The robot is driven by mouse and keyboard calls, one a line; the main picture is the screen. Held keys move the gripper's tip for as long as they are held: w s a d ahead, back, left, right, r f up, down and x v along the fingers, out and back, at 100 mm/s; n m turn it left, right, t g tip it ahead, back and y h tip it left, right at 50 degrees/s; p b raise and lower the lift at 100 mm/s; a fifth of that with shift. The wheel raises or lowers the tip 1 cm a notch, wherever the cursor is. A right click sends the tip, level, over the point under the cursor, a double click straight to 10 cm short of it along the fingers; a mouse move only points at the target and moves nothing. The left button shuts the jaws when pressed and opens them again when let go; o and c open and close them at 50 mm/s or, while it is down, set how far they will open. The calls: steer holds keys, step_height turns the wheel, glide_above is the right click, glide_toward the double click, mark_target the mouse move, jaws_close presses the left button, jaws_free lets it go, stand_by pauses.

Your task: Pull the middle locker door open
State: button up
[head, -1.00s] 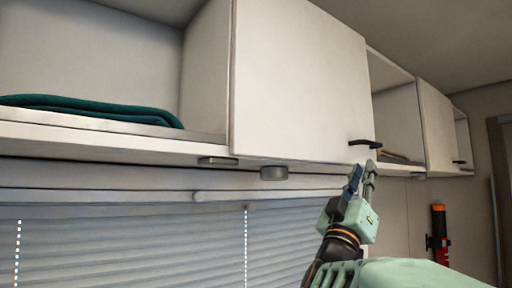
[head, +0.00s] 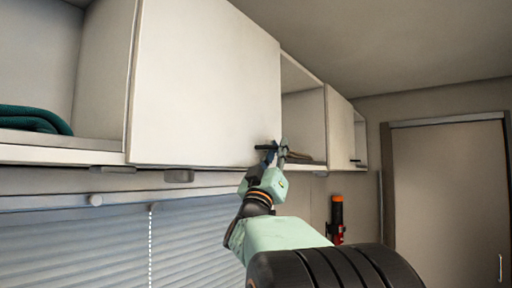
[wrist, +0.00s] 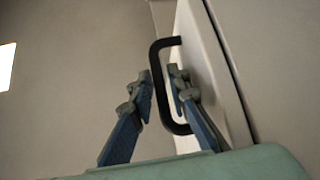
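The large white locker door (head: 205,80) fills the middle left of the head view and looks closed. Its black bar handle (head: 265,147) sits at the lower right corner. My gripper (head: 278,152) is up at this handle. In the wrist view the handle (wrist: 159,90) runs between the two fingertips of my gripper (wrist: 160,78). One finger is on each side of the bar, with narrow gaps showing, so the gripper looks partly open around it. Whether either finger touches the bar is hard to tell.
An open compartment with a dark green folded cloth (head: 32,120) is left of the door. Another open compartment (head: 303,115) and a smaller white door (head: 341,130) are to the right. Blinds (head: 100,245) hang below. A red and black item (head: 337,220) is on the wall near a doorway (head: 450,200).

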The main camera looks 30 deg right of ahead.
steer(key=shift+c, duration=0.7)
jaws_close()
